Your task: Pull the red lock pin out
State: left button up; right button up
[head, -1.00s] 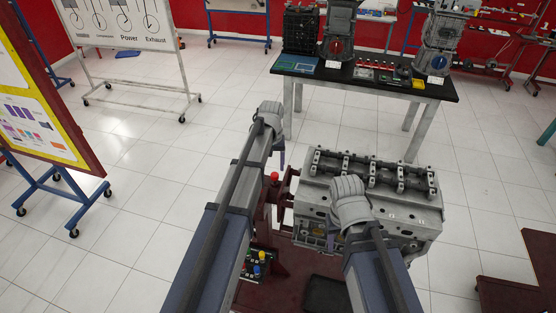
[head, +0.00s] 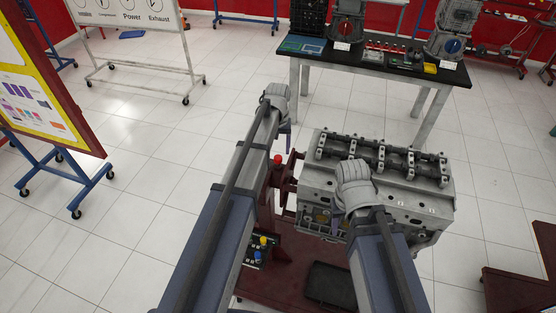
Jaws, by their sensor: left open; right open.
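The red lock pin shows as a bright red round knob (head: 278,159) at the top of the dark red engine stand (head: 277,190), just left of the grey engine block (head: 315,178). Its shaft cannot be made out. My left gripper (head: 287,137) is open, slightly above and right of the knob in the picture and apart from it. Its wrist hides part of its fingers. My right gripper (head: 337,220) is open in front of the engine block's near side, mostly hidden behind its own wrist. Neither gripper holds anything that I can see.
A control box (head: 258,250) with coloured buttons sits low on the stand. A black tray (head: 328,284) lies on its base. A black-topped table (head: 400,66) with engine parts stands behind. Display boards (head: 42,95) stand at left. White floor (head: 150,150) is clear between.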

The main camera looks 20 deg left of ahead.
aim_at(278, 156)
pick_arm(q)
jog(key=shift+f+b, duration=1.4)
jog(key=shift+f, duration=0.55)
jog(key=shift+c, duration=0.4)
grip_shut()
